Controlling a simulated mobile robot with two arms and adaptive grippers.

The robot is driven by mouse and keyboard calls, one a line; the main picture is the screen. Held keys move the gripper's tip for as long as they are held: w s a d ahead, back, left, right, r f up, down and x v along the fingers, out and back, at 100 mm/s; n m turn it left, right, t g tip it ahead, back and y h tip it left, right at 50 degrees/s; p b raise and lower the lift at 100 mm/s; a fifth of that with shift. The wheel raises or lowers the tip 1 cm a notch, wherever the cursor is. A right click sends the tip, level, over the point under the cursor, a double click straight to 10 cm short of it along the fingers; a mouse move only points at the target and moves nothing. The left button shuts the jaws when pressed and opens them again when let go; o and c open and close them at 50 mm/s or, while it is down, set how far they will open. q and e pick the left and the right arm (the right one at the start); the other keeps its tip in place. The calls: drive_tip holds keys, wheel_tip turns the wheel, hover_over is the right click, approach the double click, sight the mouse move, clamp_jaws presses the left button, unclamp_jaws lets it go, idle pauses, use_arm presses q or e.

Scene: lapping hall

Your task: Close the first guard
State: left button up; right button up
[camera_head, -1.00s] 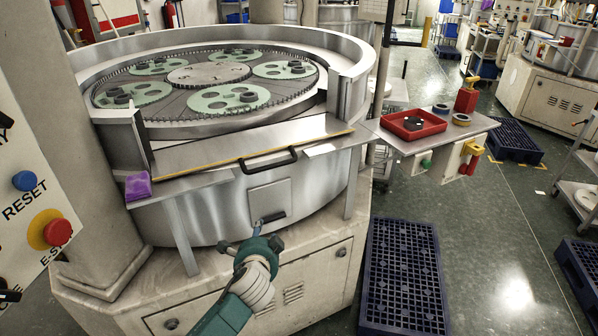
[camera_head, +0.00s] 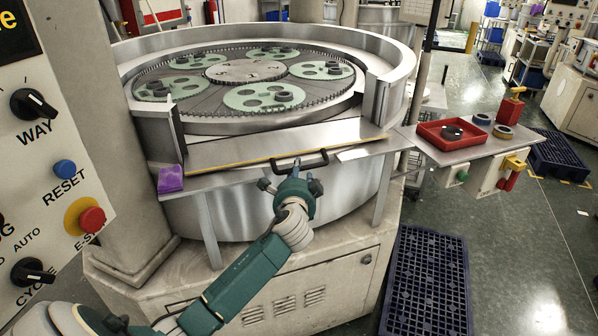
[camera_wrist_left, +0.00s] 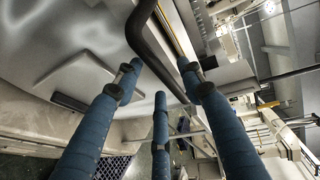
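The first guard (camera_head: 285,143) is a flat steel panel with a yellow front edge. It lies lowered across the front gap in the round machine's wall. Its black bar handle (camera_head: 317,160) sticks out at the front; it also shows close up in the left wrist view (camera_wrist_left: 145,40). My left gripper (camera_head: 292,180) is just in front of and below the handle in the head view. Its three fingers (camera_wrist_left: 160,80) are spread with nothing held. The handle passes near the upper fingertips; I cannot tell whether they touch. My right gripper is in neither view.
A control panel (camera_head: 50,150) with knobs and a red E-stop stands at left. A purple block (camera_head: 170,179) sits on the left ledge. At right, a side table holds a red tray (camera_head: 430,140). A dark blue pallet (camera_head: 428,285) lies on the floor, front right.

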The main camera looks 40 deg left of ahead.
use_arm(q)
drive_tip(key=shift+w+a+f, duration=0.1)
drive_tip(key=shift+w+a, duration=0.05)
drive_tip(key=shift+w, duration=0.15)
clamp_jaws()
